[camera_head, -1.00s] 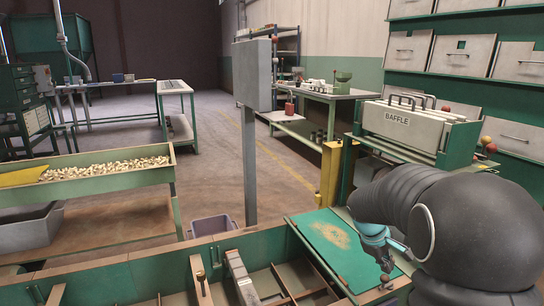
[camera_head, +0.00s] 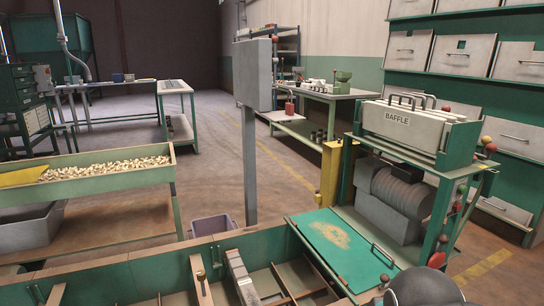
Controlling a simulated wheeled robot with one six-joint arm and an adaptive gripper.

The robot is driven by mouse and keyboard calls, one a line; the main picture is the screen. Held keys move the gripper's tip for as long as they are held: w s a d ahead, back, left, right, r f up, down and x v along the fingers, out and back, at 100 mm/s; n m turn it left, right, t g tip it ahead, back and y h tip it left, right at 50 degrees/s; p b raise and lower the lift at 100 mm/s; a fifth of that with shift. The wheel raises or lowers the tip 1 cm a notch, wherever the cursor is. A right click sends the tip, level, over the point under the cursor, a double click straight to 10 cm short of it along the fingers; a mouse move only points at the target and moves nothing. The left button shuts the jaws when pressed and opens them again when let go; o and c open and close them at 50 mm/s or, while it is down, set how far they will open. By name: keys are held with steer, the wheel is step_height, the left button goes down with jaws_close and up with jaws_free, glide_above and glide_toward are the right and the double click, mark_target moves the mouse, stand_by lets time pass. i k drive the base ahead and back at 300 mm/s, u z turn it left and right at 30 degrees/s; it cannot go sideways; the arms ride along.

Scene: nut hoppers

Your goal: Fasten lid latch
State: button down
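A green lid (camera_head: 325,252) with a worn yellowish patch lies flat at the lower middle right, in front of the baffle machine. A bar handle (camera_head: 384,255) stands along its right side. A small dark knob (camera_head: 385,279), which may be part of the latch, shows near the lid's front right corner; its exact state is too small to tell. A rounded grey part of my arm (camera_head: 425,288) shows at the bottom edge, just right of the knob. My gripper's fingers are out of view.
The machine with the box marked BAFFLE (camera_head: 397,122) stands behind the lid, with red-knobbed posts at its right. A divided green trough (camera_head: 130,270) runs along the front left. A post with a grey box (camera_head: 252,75) rises mid-picture. A nut-filled hopper tray (camera_head: 85,190) stands left.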

mark_target(385, 278)
steer(key=z, duration=0.55)
steer(key=k, duration=1.35)
steer(key=u, duration=0.6)
steer(key=i, duration=1.45)
steer(key=z, duration=0.55)
